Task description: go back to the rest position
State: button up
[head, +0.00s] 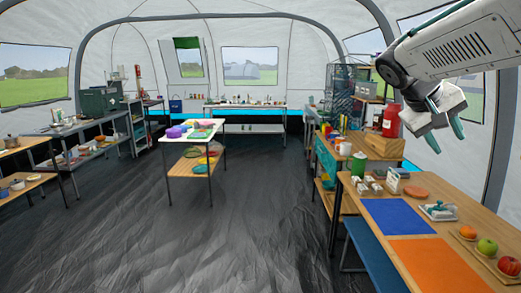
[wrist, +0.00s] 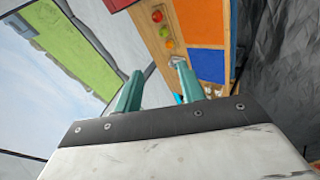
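My gripper (head: 445,133) hangs at the upper right of the head view, in the air above the right-hand table. Its two teal fingers stand apart with a clear gap between them and nothing held. In the wrist view, the fingers (wrist: 157,88) are also apart. Beyond them the wrist view shows the wooden table edge with fruit (wrist: 163,28) and coloured mats.
The right table (head: 468,212) holds a blue mat (head: 398,215), an orange mat (head: 432,264), a butter dish (head: 438,211), fruit and small jars. A small table (head: 196,137) is mid-room. The dark floor (head: 230,235) is clear.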

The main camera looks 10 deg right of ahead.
jog(key=s+a+f+n+y, duration=0.2)
jog(key=s+a+f+y, duration=0.2)
jog(key=s+a+f, duration=0.4)
jog(key=s+a+f+n+t+y, duration=0.1)
jog(key=s+a+f+y, duration=0.3)
jog(key=s+a+f, duration=0.4)
jog(key=s+a+n, duration=0.1)
jog(key=a, duration=0.6)
jog(key=shift+s+a+f+y, duration=0.2)
jog(key=shift+a+f+y, duration=0.1)
jog(key=shift+a, duration=0.1)
